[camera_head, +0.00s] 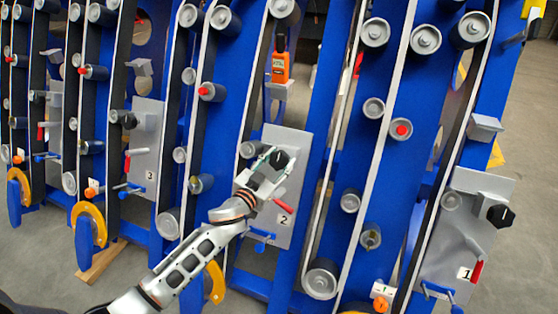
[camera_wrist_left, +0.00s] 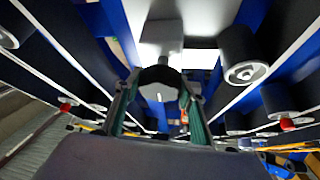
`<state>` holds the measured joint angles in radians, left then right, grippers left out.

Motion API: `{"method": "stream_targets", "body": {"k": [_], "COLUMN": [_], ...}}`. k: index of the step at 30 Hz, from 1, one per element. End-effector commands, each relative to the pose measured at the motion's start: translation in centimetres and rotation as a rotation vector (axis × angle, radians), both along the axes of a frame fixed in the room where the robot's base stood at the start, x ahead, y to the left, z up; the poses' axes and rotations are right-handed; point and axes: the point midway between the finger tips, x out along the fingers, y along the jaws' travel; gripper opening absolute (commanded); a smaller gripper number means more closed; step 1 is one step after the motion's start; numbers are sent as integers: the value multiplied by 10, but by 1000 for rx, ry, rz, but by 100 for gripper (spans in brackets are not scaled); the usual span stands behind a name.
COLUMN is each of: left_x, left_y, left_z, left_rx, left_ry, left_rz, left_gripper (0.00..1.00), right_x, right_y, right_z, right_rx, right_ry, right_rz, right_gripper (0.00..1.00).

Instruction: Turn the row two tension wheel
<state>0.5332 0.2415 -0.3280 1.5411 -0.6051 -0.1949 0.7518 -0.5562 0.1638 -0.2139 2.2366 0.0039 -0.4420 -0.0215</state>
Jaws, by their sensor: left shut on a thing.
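The row two tension wheel is a black knob (camera_head: 279,159) at the top of the grey plate (camera_head: 290,232) marked 2. My left gripper (camera_head: 266,163) reaches it from the lower left and is shut on it. In the left wrist view the dark wheel (camera_wrist_left: 160,76) sits between the two green-padded fingers (camera_wrist_left: 158,100). The gripper partly hides the wheel in the head view. A red handle (camera_head: 281,204) sticks out from the same plate below the gripper. My right gripper is not in view.
Blue frames carry grey rollers and pale belts on both sides. An orange device (camera_head: 281,66) hangs above the plate. A blue T-handle (camera_head: 262,237) sits below it. Row one's plate (camera_head: 468,215) with its black wheel (camera_head: 500,216) is at right; row three's plate (camera_head: 146,150) is at left.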

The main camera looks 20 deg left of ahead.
Motion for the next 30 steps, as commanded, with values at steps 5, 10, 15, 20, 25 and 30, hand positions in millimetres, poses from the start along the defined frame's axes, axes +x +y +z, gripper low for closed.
{"method": "stream_targets", "body": {"k": [5, 10, 15, 20, 25, 30], "left_x": [1, 2, 2, 2, 2, 1], "left_y": [1, 2, 2, 2, 2, 2], "left_z": [6, 10, 12, 11, 9, 6], "left_rx": [61, 164, 293, 412, 524, 609], "left_ry": [-7, -13, -19, -22, -23, -24], "left_rz": [-32, -90, -163, -231, -296, -347], "left_gripper": [18, 18, 18, 18, 18, 18], "right_x": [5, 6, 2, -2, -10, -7], "right_y": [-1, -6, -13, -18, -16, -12], "right_z": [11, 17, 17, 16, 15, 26], "right_rx": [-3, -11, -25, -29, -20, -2], "right_ry": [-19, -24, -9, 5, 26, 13], "right_rz": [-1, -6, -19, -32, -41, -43], "right_gripper": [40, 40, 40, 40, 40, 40]}}
